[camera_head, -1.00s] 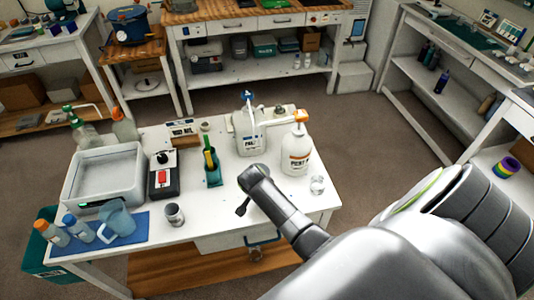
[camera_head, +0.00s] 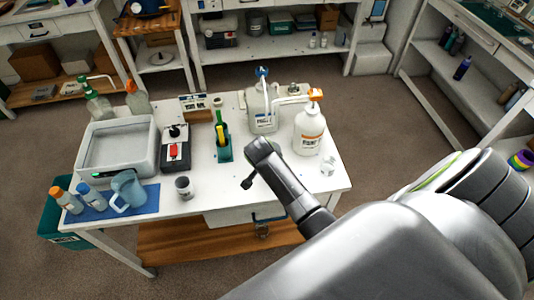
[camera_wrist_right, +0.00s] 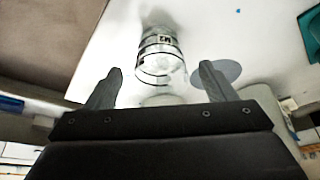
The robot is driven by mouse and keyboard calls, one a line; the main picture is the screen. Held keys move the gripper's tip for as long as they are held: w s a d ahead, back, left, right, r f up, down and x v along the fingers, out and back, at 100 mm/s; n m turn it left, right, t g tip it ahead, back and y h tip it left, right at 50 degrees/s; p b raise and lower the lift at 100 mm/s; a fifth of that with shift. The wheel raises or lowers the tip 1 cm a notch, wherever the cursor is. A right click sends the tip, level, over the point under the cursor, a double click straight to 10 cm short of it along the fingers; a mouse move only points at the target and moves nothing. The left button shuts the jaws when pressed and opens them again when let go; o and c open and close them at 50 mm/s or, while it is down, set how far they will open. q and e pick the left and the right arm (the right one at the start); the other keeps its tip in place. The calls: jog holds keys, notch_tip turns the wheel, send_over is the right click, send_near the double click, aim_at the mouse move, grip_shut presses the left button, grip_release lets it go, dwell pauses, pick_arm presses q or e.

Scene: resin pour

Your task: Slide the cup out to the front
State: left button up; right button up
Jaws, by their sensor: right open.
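In the right wrist view a clear cup (camera_wrist_right: 160,58) with black marks stands on a white surface. My right gripper (camera_wrist_right: 160,70) is open, with one finger on each side of the cup's picture; I cannot tell whether they touch it. My left gripper is not in view.
A jug bottle (camera_head: 263,108) and a teal holder (camera_head: 223,150) stand left of the pump bottle. A grey cup (camera_head: 184,187), a red-buttoned box (camera_head: 175,150), a blue pitcher (camera_head: 129,190) and a white tray (camera_head: 120,148) fill the left side.

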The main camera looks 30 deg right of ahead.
jog(key=b+v, duration=0.1)
jog(key=v, duration=1.2)
jog(key=shift+r, duration=0.25)
jog(key=shift+a, duration=0.1)
